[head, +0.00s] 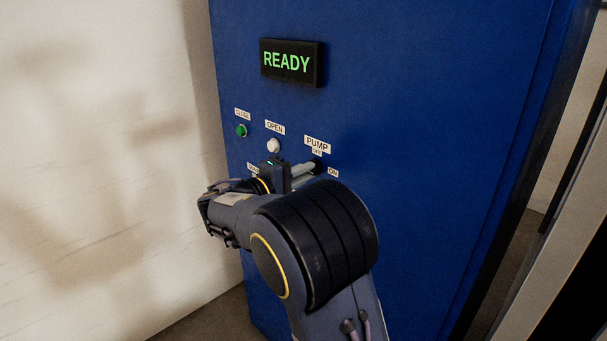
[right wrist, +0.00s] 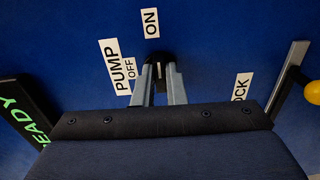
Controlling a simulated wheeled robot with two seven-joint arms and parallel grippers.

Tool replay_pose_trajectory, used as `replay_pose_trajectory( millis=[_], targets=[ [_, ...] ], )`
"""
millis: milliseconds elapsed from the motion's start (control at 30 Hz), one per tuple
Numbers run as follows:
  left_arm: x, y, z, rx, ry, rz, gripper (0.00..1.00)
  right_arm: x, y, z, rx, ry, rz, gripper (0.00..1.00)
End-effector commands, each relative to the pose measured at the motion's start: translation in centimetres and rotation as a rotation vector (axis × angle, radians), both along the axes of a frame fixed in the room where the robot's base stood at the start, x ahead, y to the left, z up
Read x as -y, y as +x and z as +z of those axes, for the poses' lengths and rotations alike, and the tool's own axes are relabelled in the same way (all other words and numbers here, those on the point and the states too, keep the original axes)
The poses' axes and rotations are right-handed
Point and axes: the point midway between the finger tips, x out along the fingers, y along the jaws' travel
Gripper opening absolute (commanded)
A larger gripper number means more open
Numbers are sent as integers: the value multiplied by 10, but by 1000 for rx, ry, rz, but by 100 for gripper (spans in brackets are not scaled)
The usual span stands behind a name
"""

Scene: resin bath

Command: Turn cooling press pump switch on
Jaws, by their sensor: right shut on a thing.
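The pump switch is a black knob on the blue cabinet front, under the PUMP label (head: 317,143). In the right wrist view the knob (right wrist: 159,58) sits between the OFF label (right wrist: 130,69) and the ON label (right wrist: 151,22). My left gripper is not in view.
A display (head: 291,62) reads READY in green. A green CLOSE button (head: 241,130) and a white OPEN button (head: 273,146) lie left of the switch. A yellow knob (right wrist: 312,88) shows at the right wrist view's edge. A pale wall (head: 90,150) stands left.

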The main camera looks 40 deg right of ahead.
Motion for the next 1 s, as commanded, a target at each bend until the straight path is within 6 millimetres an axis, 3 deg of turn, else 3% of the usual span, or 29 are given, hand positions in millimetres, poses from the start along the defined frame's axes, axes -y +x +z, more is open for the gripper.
replay_pose_trajectory(
  millis=[33, 200, 533, 1000],
  targets=[
    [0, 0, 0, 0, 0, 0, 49, 0, 0, -1, 1, 3, -1, 14],
    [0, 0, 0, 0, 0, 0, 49, 0, 0, -1, 0, 2, 0, 33],
    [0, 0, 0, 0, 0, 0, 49, -6, 0, -1, 0, 1, 2, 33],
    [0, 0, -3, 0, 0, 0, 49, -73, -6, -1, 0, 2, 1, 33]
  ],
)
